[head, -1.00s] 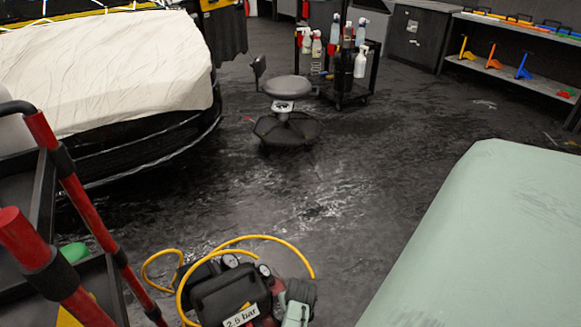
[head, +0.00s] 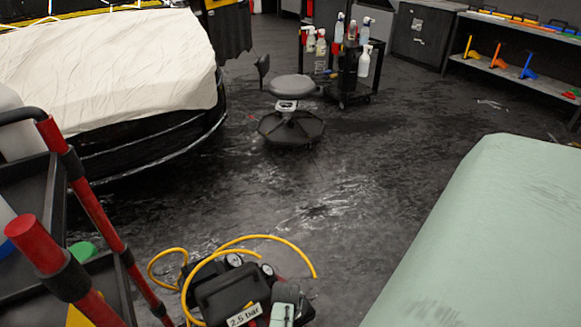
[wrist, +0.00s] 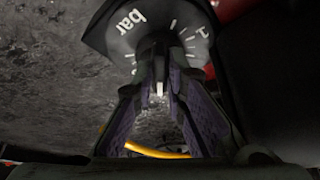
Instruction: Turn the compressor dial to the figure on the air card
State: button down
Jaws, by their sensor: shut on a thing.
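The compressor (head: 222,292) stands on the floor at the bottom of the head view, with a yellow hose looped over it. A white air card (head: 244,315) on its front appears to read "2.5 bar". In the wrist view, the black dial face (wrist: 120,30) shows white tick marks and the word "bar". My gripper (wrist: 160,78) is shut on the dark dial knob (wrist: 152,52), with a ridged pad on each side of it. A small white mark shows between the fingers. The pointer's exact reading cannot be told.
A red-railed cart (head: 95,215) stands close on the left. A pale green car panel (head: 490,240) fills the right. A stool (head: 292,88) and a bottle trolley (head: 345,90) stand farther back. The floor between is clear.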

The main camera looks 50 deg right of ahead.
jog(key=c, duration=1.6)
grip_release()
jog(key=v, duration=1.2)
jog(key=shift+s, duration=0.1)
